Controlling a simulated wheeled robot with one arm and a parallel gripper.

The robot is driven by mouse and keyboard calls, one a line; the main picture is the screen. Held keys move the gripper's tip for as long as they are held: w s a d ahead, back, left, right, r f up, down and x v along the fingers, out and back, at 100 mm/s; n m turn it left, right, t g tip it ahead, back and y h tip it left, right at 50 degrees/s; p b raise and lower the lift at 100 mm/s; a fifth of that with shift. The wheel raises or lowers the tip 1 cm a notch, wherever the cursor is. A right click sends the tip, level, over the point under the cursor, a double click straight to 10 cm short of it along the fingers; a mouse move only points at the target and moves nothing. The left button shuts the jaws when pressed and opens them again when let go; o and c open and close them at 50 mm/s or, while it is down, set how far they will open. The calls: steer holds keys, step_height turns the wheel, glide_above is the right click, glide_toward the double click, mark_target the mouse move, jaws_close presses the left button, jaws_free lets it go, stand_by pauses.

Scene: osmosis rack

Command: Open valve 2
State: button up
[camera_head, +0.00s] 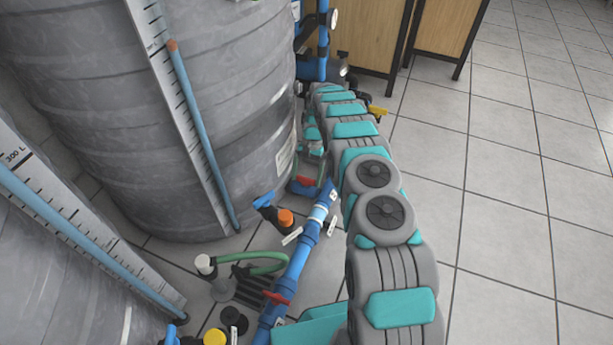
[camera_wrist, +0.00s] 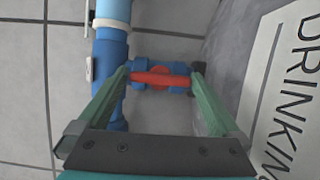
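In the head view my gripper (camera_head: 309,158) hangs over a red handle (camera_head: 305,181) beside the grey tank. A second red handle (camera_head: 277,298) sits lower on the blue pipe (camera_head: 302,248). No valve number is readable.
Grey tanks (camera_head: 110,110) stand on the left; one carries a white label (camera_wrist: 290,90) reading "DRINKIN", close to the right finger. A green hose (camera_head: 262,265), an orange-capped fitting (camera_head: 286,217) and a yellow cap (camera_head: 214,337) are near the floor. Tiled floor (camera_head: 530,190) on the right is clear.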

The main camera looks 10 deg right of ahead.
steer(key=v, duration=0.7)
steer(key=shift+r, duration=0.4)
steer(key=shift+d, duration=0.1)
